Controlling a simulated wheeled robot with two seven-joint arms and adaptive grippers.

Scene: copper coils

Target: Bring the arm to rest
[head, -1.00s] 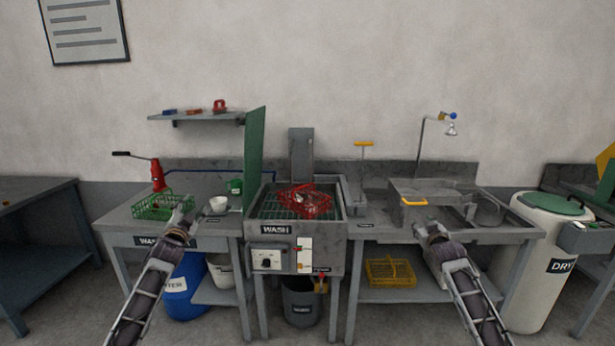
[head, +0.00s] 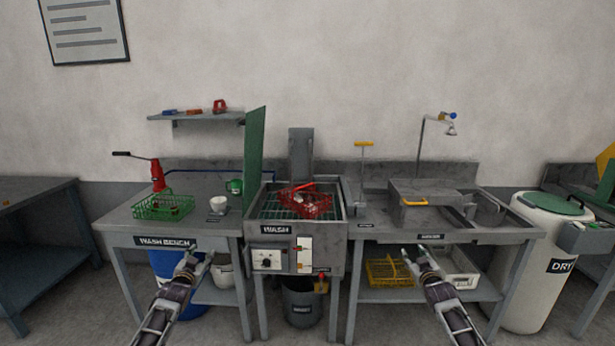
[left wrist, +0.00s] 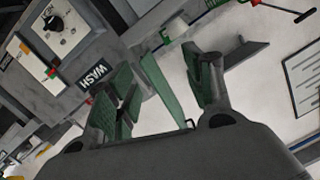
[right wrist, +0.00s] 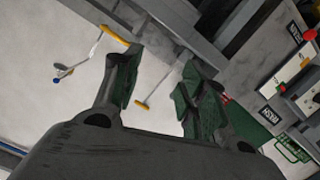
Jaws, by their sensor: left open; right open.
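My left gripper (head: 190,262) is open and empty in the head view, low in front of the wash bench (head: 125,221). Its spread green-padded fingers show in the left wrist view (left wrist: 160,95), with nothing between them. My right gripper (head: 418,254) is open and empty in the head view, in front of the right-hand bench and below its top edge. Its spread fingers show in the right wrist view (right wrist: 155,90), also with nothing held. Both grippers look apart from the benches.
A green basket (head: 162,207) and white cup (head: 219,204) stand on the wash bench. A red basket (head: 306,202) sits in the wash station (head: 340,229). A yellow crate (head: 389,272) and white bin (head: 458,268) are on the lower shelf. A white drum (head: 540,270) stands at right.

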